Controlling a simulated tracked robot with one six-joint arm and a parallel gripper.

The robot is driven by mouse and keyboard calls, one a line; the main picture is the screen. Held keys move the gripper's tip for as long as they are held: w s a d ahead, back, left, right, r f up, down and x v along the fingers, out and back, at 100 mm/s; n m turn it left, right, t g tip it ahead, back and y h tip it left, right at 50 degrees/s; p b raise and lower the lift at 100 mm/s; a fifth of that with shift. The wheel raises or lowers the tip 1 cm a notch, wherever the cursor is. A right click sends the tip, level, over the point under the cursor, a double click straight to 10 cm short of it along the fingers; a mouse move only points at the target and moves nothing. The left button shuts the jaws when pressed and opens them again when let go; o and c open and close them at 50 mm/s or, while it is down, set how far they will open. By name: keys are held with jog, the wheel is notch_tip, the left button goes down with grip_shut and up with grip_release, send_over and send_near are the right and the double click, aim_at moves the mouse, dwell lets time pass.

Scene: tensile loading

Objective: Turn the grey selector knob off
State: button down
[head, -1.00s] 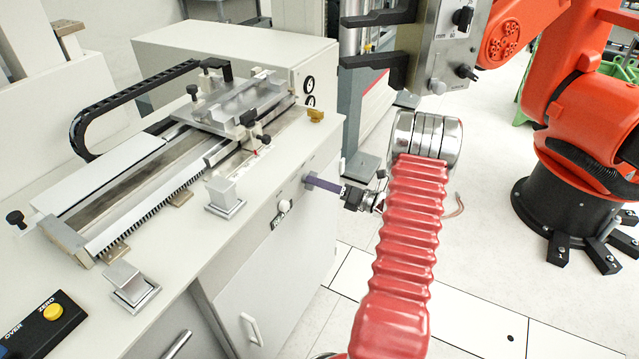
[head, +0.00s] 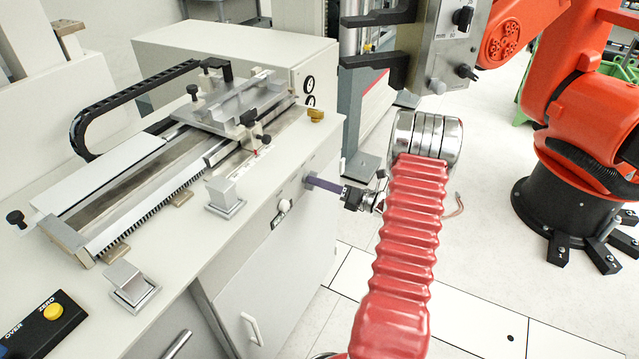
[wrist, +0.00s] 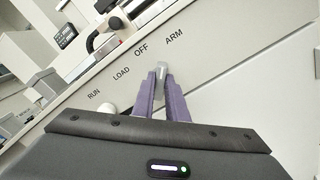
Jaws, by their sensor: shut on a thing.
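The grey selector knob (wrist: 161,71) stands on the pale cabinet front in the wrist view, below the printed words OFF and ARM. LOAD and RUN are printed further left. My gripper (wrist: 159,76) has its two purple fingers on either side of the knob, shut on it. The knob's tip points up toward the space between OFF and ARM; its exact setting is hard to tell. In the head view my gripper (head: 309,181) reaches left to the cabinet front, and its fingers hide the knob.
A white round knob (head: 283,206) sits on the cabinet front left of my gripper. The cabinet top carries a slide rig (head: 225,105) and metal blocks. An orange robot arm (head: 590,120) and a grey clamp head (head: 440,50) stand at the right. Floor below is clear.

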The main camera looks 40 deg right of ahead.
jog(key=shift+d, duration=0.1)
jog(key=shift+n, duration=4.2)
jog(key=c, duration=1.8)
grip_release()
jog(key=shift+o, duration=0.2)
jog(key=shift+s, duration=0.1)
